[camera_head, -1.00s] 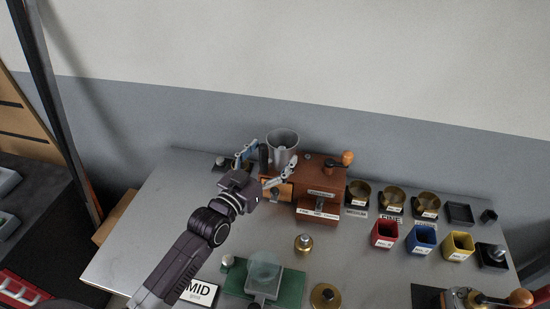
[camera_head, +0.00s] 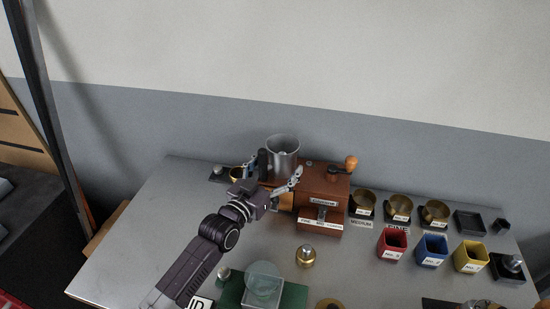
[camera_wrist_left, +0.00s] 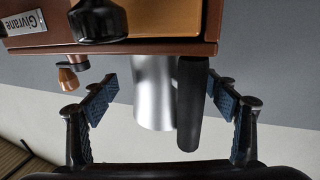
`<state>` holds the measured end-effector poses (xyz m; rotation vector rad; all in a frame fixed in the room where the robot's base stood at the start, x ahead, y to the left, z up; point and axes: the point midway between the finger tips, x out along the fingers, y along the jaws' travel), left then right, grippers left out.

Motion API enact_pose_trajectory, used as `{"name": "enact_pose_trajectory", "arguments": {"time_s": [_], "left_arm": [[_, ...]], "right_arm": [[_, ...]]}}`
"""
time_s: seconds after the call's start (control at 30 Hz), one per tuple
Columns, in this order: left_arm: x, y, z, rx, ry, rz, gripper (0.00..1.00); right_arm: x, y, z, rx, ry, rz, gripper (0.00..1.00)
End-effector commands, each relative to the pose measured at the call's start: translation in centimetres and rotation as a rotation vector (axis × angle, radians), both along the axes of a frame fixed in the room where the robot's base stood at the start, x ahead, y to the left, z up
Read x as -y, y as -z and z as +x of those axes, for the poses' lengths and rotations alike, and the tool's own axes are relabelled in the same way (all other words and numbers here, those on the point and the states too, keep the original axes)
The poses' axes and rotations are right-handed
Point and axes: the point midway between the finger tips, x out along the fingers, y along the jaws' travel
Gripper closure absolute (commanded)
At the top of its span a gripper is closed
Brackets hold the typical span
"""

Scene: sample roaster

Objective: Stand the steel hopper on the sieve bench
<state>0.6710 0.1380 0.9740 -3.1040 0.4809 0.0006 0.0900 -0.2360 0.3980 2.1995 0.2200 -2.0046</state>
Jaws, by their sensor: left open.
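The steel hopper (camera_head: 284,146), a grey cup with a black upright handle (camera_head: 263,163), stands on top of the brown wooden grinder (camera_head: 321,189). My left gripper (camera_head: 273,173) is open in front of the hopper. In the left wrist view the hopper (camera_wrist_left: 152,95) and its handle (camera_wrist_left: 191,105) appear between the spread fingers (camera_wrist_left: 164,92), with no contact visible. The grey bench top (camera_head: 165,225) carries the grinder. I cannot tell whether this is the sieve bench. My right gripper is not in view.
Several brass bowls (camera_head: 399,207) stand right of the grinder, with red (camera_head: 392,243), blue (camera_head: 431,249) and yellow (camera_head: 470,256) cups in front. A brass weight (camera_head: 306,256) and a green base with a clear dish (camera_head: 264,279) are nearer. The bench's left side is clear.

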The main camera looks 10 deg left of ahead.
Motion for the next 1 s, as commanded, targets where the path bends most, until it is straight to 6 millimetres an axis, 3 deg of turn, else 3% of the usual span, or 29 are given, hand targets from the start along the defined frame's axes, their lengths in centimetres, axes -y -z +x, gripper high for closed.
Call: {"name": "enact_pose_trajectory", "arguments": {"time_s": [0.07,0.2,0.57,1.0], "left_arm": [[0.1,-1.2,1.4,0.002,0.0,-0.001,0.21],[0.6,-0.8,2.9,0.0,0.001,-0.001,0.21],[0.8,-0.7,3.5,0.001,0.001,0.0,0.22],[0.8,-0.7,3.5,0.0,0.0,0.0,0.7]], "right_arm": [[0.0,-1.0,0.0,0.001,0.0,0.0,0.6],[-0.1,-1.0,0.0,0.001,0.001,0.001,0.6],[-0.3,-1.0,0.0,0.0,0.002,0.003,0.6],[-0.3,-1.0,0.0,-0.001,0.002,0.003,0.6]]}}
